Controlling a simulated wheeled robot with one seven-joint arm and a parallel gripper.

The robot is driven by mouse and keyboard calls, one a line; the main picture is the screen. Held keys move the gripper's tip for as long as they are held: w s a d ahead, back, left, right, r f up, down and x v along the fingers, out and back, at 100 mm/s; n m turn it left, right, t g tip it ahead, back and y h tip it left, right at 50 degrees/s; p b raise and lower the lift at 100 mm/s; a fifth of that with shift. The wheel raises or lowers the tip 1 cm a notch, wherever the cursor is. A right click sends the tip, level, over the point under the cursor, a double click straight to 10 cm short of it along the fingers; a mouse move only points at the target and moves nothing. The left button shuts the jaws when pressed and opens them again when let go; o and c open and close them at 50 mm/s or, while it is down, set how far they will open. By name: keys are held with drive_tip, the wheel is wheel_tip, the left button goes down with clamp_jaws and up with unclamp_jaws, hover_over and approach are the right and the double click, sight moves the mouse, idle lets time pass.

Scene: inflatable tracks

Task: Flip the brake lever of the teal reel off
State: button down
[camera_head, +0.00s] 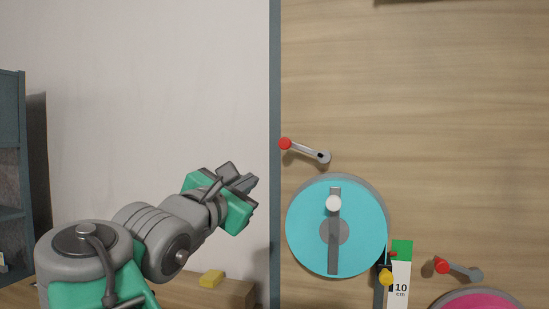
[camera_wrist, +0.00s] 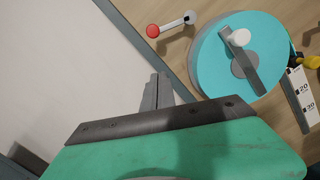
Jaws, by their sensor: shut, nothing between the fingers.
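The teal reel (camera_head: 305,235) is mounted on the upright wooden board, with a grey crank bar and a white knob (camera_head: 333,203) across its face. It also shows in the wrist view (camera_wrist: 211,62). Its brake lever (camera_head: 305,151) is a short grey bar with a red knob at the upper left of the reel, tilted down to the right. The lever shows in the wrist view (camera_wrist: 172,25) as well. My gripper (camera_head: 252,183) is shut and empty, left of the board's edge and apart from lever and reel. Its fingertips (camera_wrist: 158,85) show in the wrist view.
A pink reel (camera_head: 477,301) with its own red-knobbed lever (camera_head: 458,269) sits lower right. A white scale strip with a green top (camera_head: 401,250) and a yellow piece (camera_head: 386,278) are beside the teal reel. A yellow block (camera_head: 211,278) lies on a wooden surface below my arm.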

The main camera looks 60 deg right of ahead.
drive_tip(key=shift+d, duration=0.1)
drive_tip(key=d+r+p, duration=0.3)
drive_tip(key=d+r, duration=0.1)
drive_tip(key=d, duration=0.6)
drive_tip(key=shift+s+d+r+p, duration=0.2)
drive_tip(key=shift+s+d+p, duration=0.1)
drive_tip(key=shift+s, duration=0.05)
